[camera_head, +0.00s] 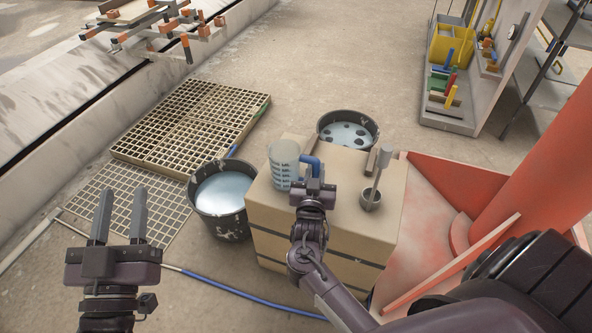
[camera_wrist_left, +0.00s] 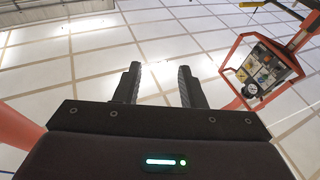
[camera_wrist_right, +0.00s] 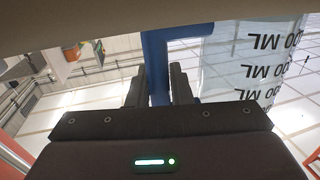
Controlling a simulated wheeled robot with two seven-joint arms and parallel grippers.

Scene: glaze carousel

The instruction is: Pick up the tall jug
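The tall jug (camera_head: 284,165) is a clear measuring jug with dark markings and a blue handle (camera_head: 312,162). It stands upright at the left side of the cardboard box top (camera_head: 340,205); whether its base touches the box I cannot tell. My right gripper (camera_head: 316,182) is shut on the handle, which fills the gap between its fingers in the right wrist view (camera_wrist_right: 158,88). The jug's printed wall (camera_wrist_right: 265,65) shows beside the fingers there. My left gripper (camera_head: 121,215) is open and empty, well to the left of the box.
A metal ladle (camera_head: 371,198) stands on the box, right of my right gripper. A bucket of pale liquid (camera_head: 221,193) is left of the box, another bucket (camera_head: 347,131) behind it. Wooden grating (camera_head: 190,125) lies at left. A red structure (camera_head: 430,225) borders the box at right.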

